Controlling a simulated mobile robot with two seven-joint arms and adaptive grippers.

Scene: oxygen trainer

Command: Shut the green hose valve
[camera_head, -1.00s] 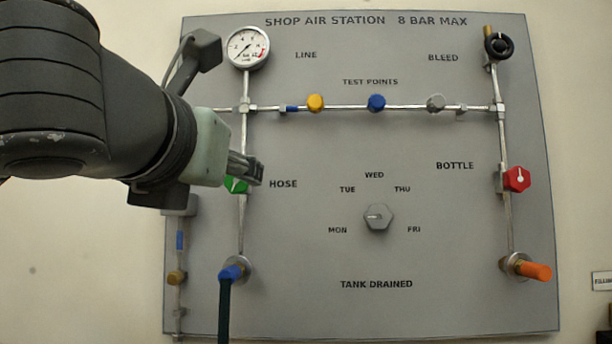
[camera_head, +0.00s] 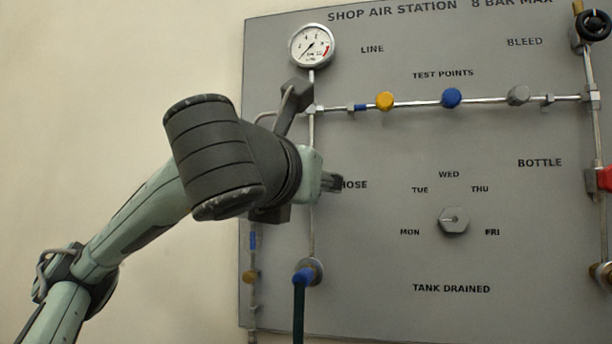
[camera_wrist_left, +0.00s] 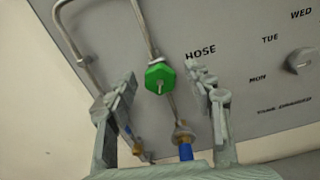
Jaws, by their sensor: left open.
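The green hose valve knob (camera_wrist_left: 160,77) shows in the left wrist view, on a thin pipe left of the HOSE label. It has a small pale mark on its face. My left gripper (camera_wrist_left: 161,83) is open, with one finger to each side of the knob in that view; I see no contact, and how far the fingertips are from it is hard to tell. In the head view my left gripper (camera_head: 334,183) is in front of the left pipe by the HOSE label and hides the green knob. My right gripper is not in view.
The grey panel (camera_head: 375,250) bears a gauge (camera_head: 311,45), a row of test points including a blue one (camera_head: 452,97), a day dial (camera_head: 453,220), and a red bottle valve (camera_head: 604,179) at the right edge. A blue hose fitting (camera_head: 304,276) is below the gripper.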

